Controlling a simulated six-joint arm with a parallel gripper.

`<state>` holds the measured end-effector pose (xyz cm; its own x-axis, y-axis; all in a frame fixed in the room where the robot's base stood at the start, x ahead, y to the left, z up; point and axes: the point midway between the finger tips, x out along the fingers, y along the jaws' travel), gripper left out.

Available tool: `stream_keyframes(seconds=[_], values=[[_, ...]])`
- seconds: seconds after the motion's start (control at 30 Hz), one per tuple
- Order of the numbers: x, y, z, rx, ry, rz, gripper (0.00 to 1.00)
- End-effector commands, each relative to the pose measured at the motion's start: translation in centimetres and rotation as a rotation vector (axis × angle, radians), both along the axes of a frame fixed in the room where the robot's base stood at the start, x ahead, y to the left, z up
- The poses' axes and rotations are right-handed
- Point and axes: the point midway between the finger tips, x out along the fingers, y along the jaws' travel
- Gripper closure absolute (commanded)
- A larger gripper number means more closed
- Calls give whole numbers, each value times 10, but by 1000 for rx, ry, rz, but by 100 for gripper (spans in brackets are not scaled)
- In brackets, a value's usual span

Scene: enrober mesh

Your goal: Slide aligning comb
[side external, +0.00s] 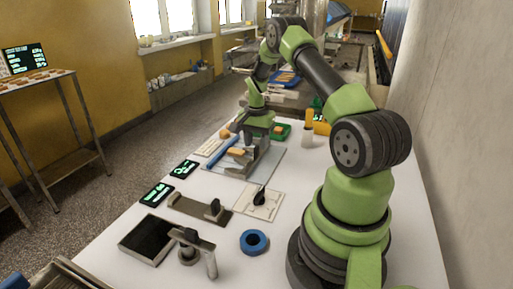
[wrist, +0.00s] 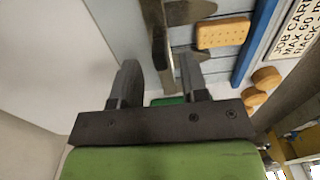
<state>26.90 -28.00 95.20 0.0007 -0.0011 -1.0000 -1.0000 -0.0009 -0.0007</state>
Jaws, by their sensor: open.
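The aligning comb looks to be the grey metal bar with dark pointed teeth (wrist: 158,32) in the wrist view. A tan biscuit (wrist: 222,33) lies beside it, between two teeth. My gripper (wrist: 158,62) is open, with one finger on each side of the bar's near end; I cannot tell whether they touch it. In the side view, my gripper (side external: 259,137) is low over the far end of the grey comb (side external: 254,166), which stands on a pale grey plate (side external: 270,170). The gripper partly hides the comb there.
A blue rail (wrist: 254,42) runs beyond the biscuit, with loose biscuits (wrist: 267,78) past it. A job card (wrist: 298,28) lies farther right. Nearer the side camera are a knob plate (side external: 259,203), a blue ring (side external: 254,242) and a dark panel (side external: 147,240).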

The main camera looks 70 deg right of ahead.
Motion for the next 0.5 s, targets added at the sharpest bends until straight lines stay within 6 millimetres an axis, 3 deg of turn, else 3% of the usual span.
stream_keyframes(seconds=[0.1, 0.3, 0.5], values=[[1, -1, 27, -4, -4, -1, 60], [0, 0, 61, -2, -2, -1, 60], [0, 0, 74, 0, 0, 0, 60]])
